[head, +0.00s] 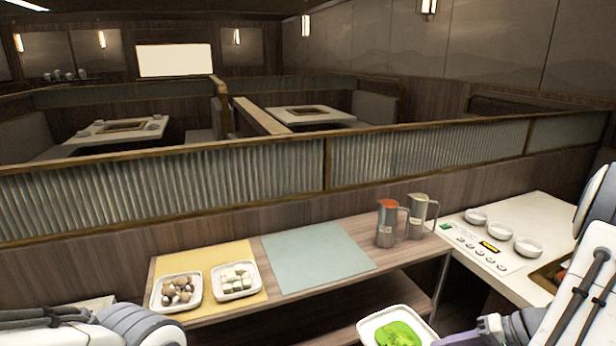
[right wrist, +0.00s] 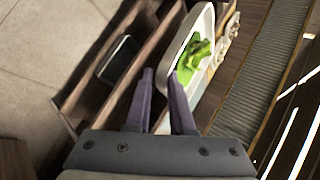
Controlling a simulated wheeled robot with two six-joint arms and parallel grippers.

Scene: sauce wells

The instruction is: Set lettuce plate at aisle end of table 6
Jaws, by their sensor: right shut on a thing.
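My right gripper (head: 462,338) is shut on the rim of a white rectangular plate (head: 367,329) with green lettuce (head: 399,335) on it, held in front of the wooden counter at the bottom of the head view. In the right wrist view the plate (right wrist: 208,22) lies against the purple fingers of my right gripper (right wrist: 163,78). Beyond the partition stand a white-topped table (head: 92,136) at the left and another table (head: 335,116) in the middle. No table number is legible. My left arm shows at the lower left; its gripper is outside the view.
The wooden counter (head: 215,313) bears a mushroom plate (head: 158,303) and a tofu plate (head: 217,291) on a yellow mat, a bare blue-grey mat (head: 315,258) and two metal pitchers (head: 385,230). A white side counter (head: 455,222) holds several bowls. A ribbed partition (head: 250,175) runs behind.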

